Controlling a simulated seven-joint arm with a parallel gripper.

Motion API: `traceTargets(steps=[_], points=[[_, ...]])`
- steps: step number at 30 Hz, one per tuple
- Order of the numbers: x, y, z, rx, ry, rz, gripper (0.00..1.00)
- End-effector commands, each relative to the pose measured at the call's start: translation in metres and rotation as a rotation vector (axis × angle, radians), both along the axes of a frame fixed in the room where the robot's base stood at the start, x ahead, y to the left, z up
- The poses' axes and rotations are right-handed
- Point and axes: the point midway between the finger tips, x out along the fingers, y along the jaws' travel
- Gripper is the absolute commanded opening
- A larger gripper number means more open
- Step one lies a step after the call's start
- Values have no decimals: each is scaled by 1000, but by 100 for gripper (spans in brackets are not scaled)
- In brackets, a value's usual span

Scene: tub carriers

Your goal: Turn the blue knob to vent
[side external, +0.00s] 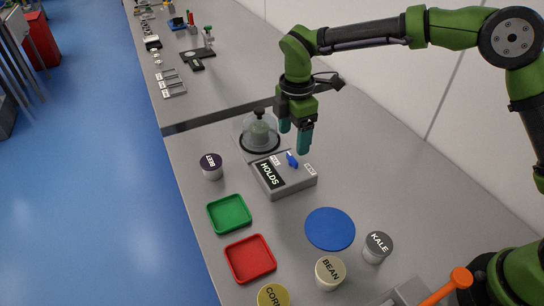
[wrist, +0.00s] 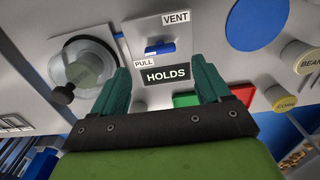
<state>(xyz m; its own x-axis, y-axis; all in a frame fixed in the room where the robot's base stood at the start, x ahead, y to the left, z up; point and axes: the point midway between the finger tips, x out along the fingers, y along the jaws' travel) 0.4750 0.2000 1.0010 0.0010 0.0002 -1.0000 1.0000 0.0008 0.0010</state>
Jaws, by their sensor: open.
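The blue knob (side external: 292,160) sits on top of a grey box (side external: 298,184) with a black HOLDS label (side external: 268,175). In the wrist view the knob (wrist: 160,48) is a short bar lying nearly left to right, slightly tilted. The VENT label (wrist: 176,18) is above and right of it, and the PULL label (wrist: 144,63) is below and left. I cannot tell which label the knob points at. My gripper (side external: 294,138) is open and empty, pointing down just above the knob, apart from it. Its fingers (wrist: 160,80) show in the wrist view.
A clear dome (side external: 259,132) on a dark ring stands close behind the box. A BEET tub (side external: 211,166), green tray (side external: 229,213), red tray (side external: 250,258), blue disc (side external: 330,229), KALE tub (side external: 377,247), BEAN tub (side external: 330,272) and CORN tub (side external: 274,296) stand around the front.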

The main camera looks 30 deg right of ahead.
Motion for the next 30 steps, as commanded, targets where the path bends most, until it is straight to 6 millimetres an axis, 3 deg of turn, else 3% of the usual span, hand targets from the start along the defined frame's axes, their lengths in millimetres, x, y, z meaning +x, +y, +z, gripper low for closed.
traceTargets(steps=[3,9,23,30], points=[[-1,0,-27,0,4,0,76],[-1,0,-56,0,2,-1,76],[0,0,-67,1,-2,-1,76],[0,0,-67,1,-2,-1,39]])
